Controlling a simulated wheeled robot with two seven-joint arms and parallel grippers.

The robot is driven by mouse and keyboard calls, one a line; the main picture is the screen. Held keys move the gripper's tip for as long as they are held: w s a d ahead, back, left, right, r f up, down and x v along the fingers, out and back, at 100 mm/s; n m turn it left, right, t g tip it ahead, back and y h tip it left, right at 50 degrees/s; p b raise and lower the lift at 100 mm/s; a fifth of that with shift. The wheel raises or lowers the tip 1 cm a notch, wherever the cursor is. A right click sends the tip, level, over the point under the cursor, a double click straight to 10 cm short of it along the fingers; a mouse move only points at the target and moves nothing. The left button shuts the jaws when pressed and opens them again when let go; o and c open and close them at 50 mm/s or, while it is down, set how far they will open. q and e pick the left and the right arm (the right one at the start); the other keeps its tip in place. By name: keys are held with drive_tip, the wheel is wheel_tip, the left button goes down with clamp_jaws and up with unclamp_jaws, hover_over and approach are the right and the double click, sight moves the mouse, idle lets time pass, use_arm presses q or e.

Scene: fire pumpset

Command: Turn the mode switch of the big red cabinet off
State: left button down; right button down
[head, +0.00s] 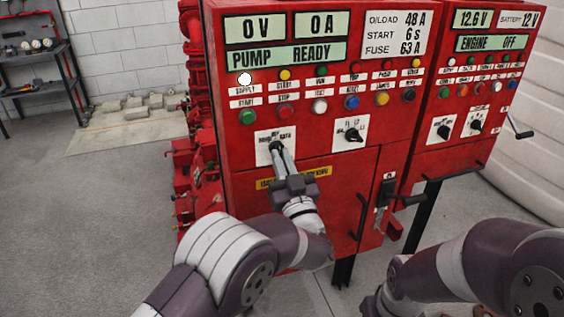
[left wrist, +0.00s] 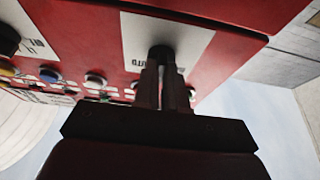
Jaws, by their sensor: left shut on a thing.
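The big red cabinet (head: 240,154) stands in front of me, with displays reading 0 V, 0 A and PUMP READY. Its mode switch (head: 275,146) is a black knob on a white plate at the lower left of the panel. My left gripper (head: 279,152) is shut on this knob. In the left wrist view the two fingers (left wrist: 163,88) close around the black knob (left wrist: 161,54) in front of its white plate (left wrist: 190,42). The fingers hide most of the knob, so I cannot tell its setting. My right gripper is out of view; only my right arm shows at lower right.
A second black knob (head: 352,134) sits on a white plate to the right. Rows of coloured buttons and lamps lie above. A black lever handle (head: 405,200) sticks out at the lower right of the cabinet. A smaller red cabinet (head: 440,162) stands to the right. Red piping (head: 195,120) is behind at left.

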use_arm(q)
drive_tip(key=shift+r, duration=0.15)
drive_tip(key=c, duration=1.3)
unclamp_jaws()
drive_tip(key=shift+o, duration=0.5)
drive_tip(key=shift+w, duration=0.1)
drive_tip(key=b+v, duration=0.1)
drive_tip(key=v, duration=1.1)
drive_tip(key=shift+s+f, duration=0.25)
drive_tip(key=shift+s, duration=0.1)
drive_tip(key=shift+d, duration=0.1)
